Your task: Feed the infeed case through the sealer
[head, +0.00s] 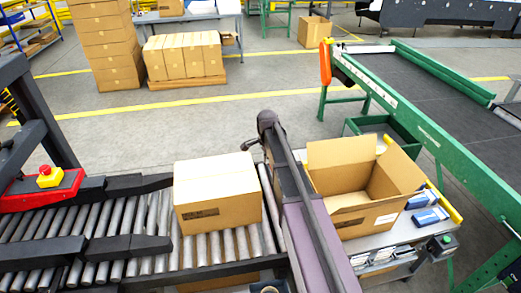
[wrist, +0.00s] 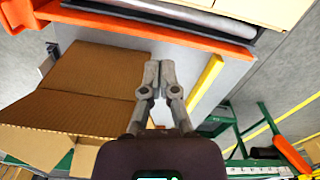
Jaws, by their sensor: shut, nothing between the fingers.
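The closed brown case (head: 215,195) sits upright on the infeed rollers (head: 120,235), right of the sealer's dark side guides. In the head view my arm crosses between the closed case and the open carton (head: 370,215), and my fingers cannot be made out there.
The open carton stands on a bench right of the rollers, beside blue-and-white packets (head: 428,215) and a yellow bar. A green-framed conveyor (head: 430,130) runs along the right. Stacked cases (head: 108,50) and a loaded pallet (head: 187,84) stand behind. Floor beyond the rollers is clear.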

